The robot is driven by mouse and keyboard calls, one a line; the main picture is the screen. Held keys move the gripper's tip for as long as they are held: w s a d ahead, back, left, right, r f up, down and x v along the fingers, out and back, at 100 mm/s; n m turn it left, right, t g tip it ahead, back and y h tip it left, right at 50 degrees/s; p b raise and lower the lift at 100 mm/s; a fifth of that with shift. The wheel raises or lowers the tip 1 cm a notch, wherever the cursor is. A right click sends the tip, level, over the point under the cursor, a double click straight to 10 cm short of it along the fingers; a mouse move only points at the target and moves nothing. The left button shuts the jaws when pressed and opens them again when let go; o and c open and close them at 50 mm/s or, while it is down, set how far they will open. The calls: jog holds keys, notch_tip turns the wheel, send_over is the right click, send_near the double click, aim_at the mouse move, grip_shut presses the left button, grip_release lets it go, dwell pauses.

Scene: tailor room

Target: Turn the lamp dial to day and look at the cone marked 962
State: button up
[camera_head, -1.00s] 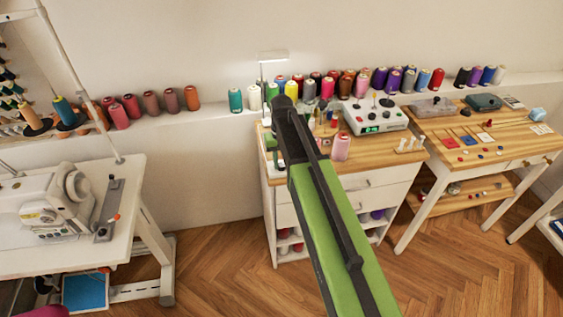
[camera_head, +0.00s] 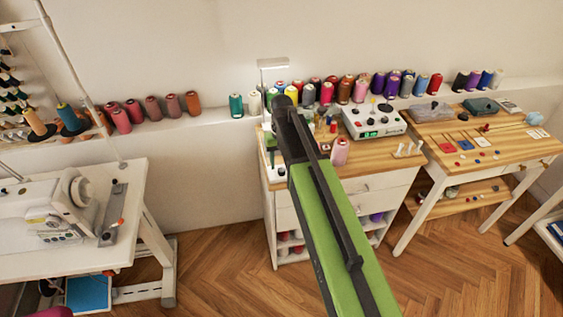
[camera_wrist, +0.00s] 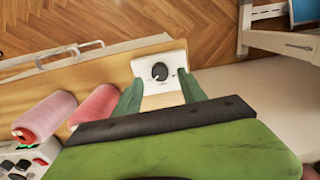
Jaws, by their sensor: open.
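In the wrist view, the lamp dial (camera_wrist: 160,71) is a dark round knob on a small white plate (camera_wrist: 150,86) at the bench edge. The two green fingertips of my gripper (camera_wrist: 160,77) are open on either side of the plate, and contact cannot be told. In the head view, my arm hides the dial and most of the gripper. A white lamp (camera_head: 273,64) stands behind the arm. A pink cone (camera_head: 340,151) stands on the wooden bench; two pink cones (camera_wrist: 45,116) show left in the wrist view. I cannot read 962 on any cone.
A white control box (camera_head: 374,122) with a green display sits on the bench (camera_head: 375,158). Many colored cones line the wall ledge (camera_head: 215,120). A sewing machine (camera_head: 50,208) is at left, a second table (camera_head: 500,150) at right. The wood floor (camera_head: 220,270) between is clear.

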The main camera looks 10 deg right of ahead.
aim_at(282, 169)
notch_tip(282, 169, up, 15)
jog(key=p, duration=1.3)
jog(key=shift+f, duration=0.2)
jog(key=shift+f, duration=0.1)
jog(key=s+f+b, duration=0.2)
jog(key=s, duration=0.5)
jog(key=s+f+b, duration=0.3)
jog(key=s, duration=0.4)
jog(key=shift+s+d, duration=0.25)
jog(key=shift+d, duration=0.15)
dwell(1.8)
